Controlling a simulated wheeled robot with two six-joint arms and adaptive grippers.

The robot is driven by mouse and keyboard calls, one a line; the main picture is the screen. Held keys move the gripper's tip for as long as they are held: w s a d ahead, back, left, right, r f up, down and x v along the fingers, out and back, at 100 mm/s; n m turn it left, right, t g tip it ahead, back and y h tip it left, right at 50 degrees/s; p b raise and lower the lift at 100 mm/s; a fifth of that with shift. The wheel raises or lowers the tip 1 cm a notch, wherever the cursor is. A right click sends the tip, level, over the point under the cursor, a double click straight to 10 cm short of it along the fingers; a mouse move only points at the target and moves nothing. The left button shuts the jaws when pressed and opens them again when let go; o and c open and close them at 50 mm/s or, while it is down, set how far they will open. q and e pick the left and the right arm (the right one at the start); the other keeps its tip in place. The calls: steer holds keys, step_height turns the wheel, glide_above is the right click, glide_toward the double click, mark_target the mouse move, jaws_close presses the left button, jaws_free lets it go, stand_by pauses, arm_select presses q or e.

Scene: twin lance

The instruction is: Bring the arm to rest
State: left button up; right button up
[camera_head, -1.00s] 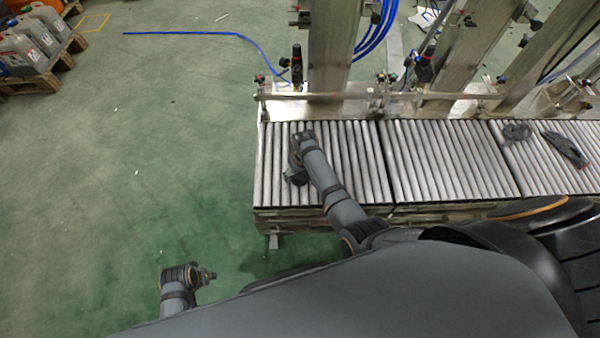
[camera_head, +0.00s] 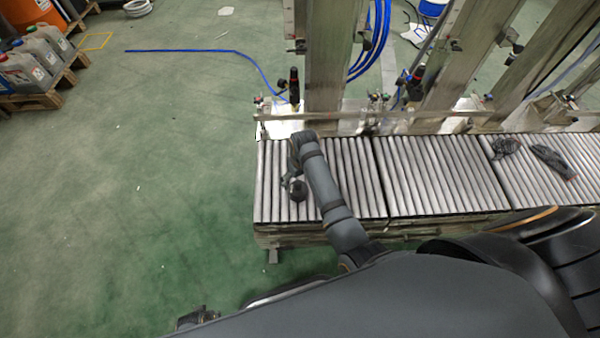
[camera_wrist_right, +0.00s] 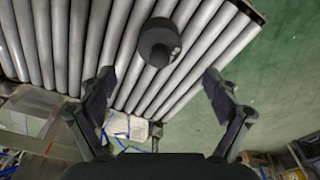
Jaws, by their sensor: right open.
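My right arm reaches over the roller conveyor (camera_head: 430,180). Its gripper (camera_head: 289,179) hangs at the left end of the rollers, partly hidden by the wrist. In the right wrist view the gripper (camera_wrist_right: 158,82) is open, with its two fingers wide apart and nothing between them. A dark round object (camera_head: 299,191) stands on the rollers by the gripper; in the right wrist view it (camera_wrist_right: 160,42) lies beyond the fingertips, apart from them. Only a small piece of my left arm shows at the bottom left; my body hides the rest, and its jaws cannot be made out.
Two dark crumpled items, the nearer like a glove (camera_head: 553,161), lie on the right rollers. Metal posts (camera_head: 334,50) and a rail (camera_head: 400,125) stand behind the conveyor. A blue hose (camera_head: 190,50) lies on the floor. Green floor at left is clear; jugs (camera_head: 45,55) on pallets stand far left.

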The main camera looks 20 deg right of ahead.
arm_select(q)
steer(key=shift+s+f, duration=0.15)
steer(key=shift+s, duration=0.25)
arm_select(e)
steer(key=shift+s+r, duration=0.1)
steer(key=shift+r, duration=0.5)
